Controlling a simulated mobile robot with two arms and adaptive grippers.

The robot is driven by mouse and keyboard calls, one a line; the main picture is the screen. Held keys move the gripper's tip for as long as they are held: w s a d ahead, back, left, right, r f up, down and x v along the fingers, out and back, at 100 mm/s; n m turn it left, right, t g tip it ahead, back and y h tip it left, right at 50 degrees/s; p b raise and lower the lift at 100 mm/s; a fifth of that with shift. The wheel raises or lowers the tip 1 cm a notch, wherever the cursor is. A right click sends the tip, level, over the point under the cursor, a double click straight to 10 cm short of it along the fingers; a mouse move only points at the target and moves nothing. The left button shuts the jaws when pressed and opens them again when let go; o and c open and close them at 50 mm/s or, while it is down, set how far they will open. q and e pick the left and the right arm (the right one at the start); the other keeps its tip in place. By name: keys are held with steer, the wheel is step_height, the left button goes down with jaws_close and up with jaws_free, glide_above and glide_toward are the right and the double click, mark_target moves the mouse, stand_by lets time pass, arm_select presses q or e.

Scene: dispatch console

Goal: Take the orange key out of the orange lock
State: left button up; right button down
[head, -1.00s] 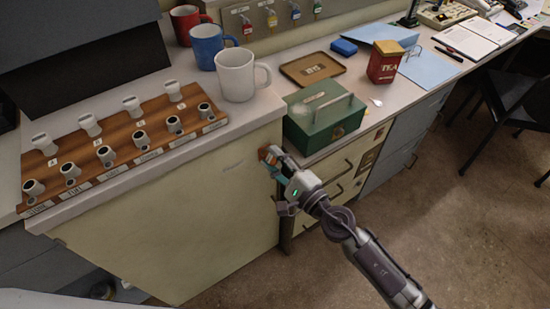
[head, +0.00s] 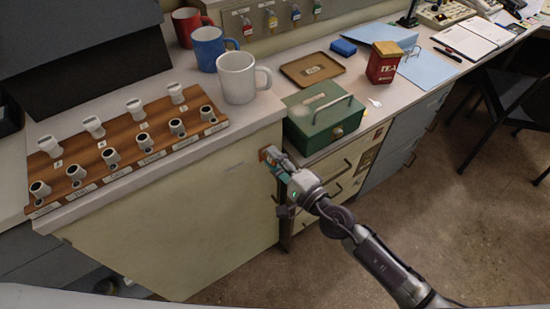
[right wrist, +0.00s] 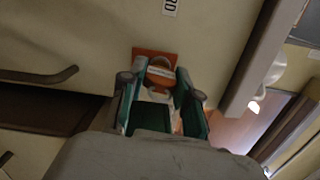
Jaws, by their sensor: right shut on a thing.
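The orange lock (right wrist: 142,52) is a square orange plate on the cream cabinet front, below the counter's corner; it also shows in the head view (head: 264,153). The orange key (right wrist: 161,73), with a pale label across its round head, is in front of the plate. My right gripper (right wrist: 160,84) is shut on the key's head, with a dark-tipped finger on either side. In the head view the right gripper (head: 273,160) is close against the lock. The key's shaft is hidden, so I cannot tell how deep it sits. My left gripper is not in view.
A green cash box (head: 318,122) stands on the lower counter just above my right gripper. Drawer handles (head: 343,167) stick out beside it. A wooden board with several switches (head: 125,140) and mugs (head: 238,78) are on the counter.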

steer(key=shift+w+r+n, duration=0.15)
steer(key=shift+r+n, duration=0.3)
steer(key=shift+n, duration=0.05)
steer(key=shift+f, duration=0.15)
steer(key=shift+m, duration=0.3)
